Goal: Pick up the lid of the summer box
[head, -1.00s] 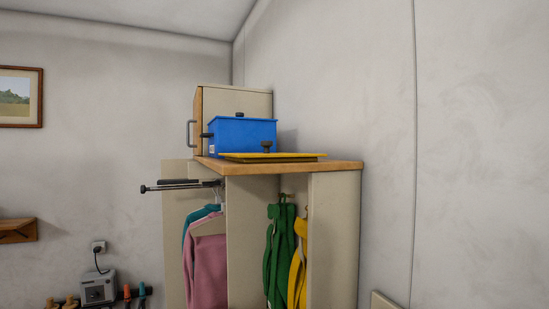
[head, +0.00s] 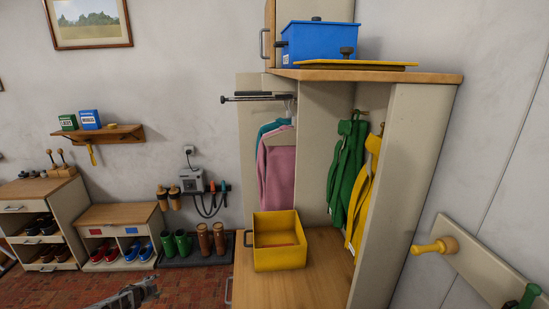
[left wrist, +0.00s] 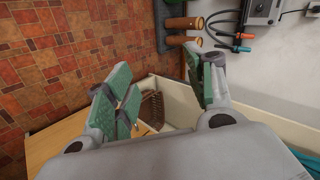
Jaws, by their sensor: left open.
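A flat yellow lid (head: 375,65) with a dark knob lies on the wooden top of the wardrobe. A blue box (head: 318,46) stands behind it, with a dark knob on top and a dark side handle. A yellow tub (head: 290,258), open at the top, stands lower down on the wooden bench. No readable label tells which is the summer box. My left gripper (head: 140,293) is low at the bottom edge, left of the bench and far below the lid. In the left wrist view, its green-padded fingers (left wrist: 165,95) are apart and empty. My right gripper is not in view.
The wardrobe top (head: 430,76) has bare wood to the right. Green and yellow garments (head: 347,160) hang below it. A peg rail (head: 480,265) juts from the right wall. Boots (head: 203,240) stand left of the bench. An open pale-walled compartment (left wrist: 175,85) lies beneath my left gripper.

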